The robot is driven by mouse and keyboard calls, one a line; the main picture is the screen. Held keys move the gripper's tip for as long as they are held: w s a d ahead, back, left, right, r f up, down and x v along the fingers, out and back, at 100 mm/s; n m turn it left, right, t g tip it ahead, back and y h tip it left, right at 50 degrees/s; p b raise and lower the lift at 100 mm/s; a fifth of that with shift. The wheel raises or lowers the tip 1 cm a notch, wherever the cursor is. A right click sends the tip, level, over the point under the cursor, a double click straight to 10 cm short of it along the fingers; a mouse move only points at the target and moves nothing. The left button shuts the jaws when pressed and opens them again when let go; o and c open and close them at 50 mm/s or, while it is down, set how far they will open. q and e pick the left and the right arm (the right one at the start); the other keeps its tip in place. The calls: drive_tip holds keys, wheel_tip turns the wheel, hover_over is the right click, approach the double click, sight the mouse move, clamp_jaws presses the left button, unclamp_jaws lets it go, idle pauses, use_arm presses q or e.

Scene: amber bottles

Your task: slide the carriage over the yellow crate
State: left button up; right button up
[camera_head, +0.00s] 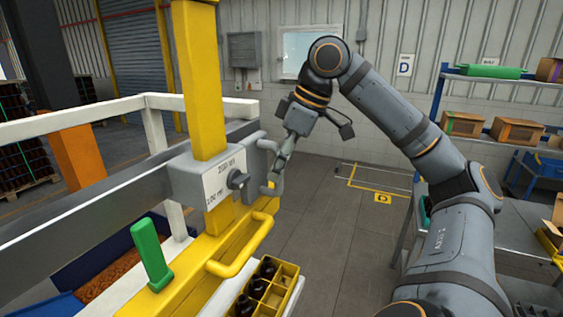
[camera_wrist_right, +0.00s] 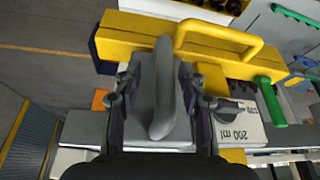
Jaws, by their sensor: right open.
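The carriage (camera_head: 185,182) is a grey block on a long grey rail (camera_head: 75,190), with a yellow post through it, a knob and a "200 ml" label. Its grey handle (camera_head: 267,160) faces my right gripper (camera_head: 281,163). In the right wrist view, the handle (camera_wrist_right: 165,90) stands between the fingers of my right gripper (camera_wrist_right: 160,108), which are open on both sides of it. The yellow crate (camera_head: 289,269), with dark bottles in some cells, is low at the bottom centre, to the right of the carriage. My left gripper is out of view.
A yellow bar with a handle (camera_head: 245,250) and a green lever (camera_head: 150,255) sit below the carriage. A white frame (camera_head: 90,115) stands behind the rail. Shelves with boxes (camera_head: 463,123) are at the right. The floor between is clear.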

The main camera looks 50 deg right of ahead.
drive_tip(key=shift+r, duration=0.1)
drive_tip(key=v, duration=1.1)
drive_tip(key=shift+s+d+r, duration=0.2)
drive_tip(key=shift+r, duration=0.1)
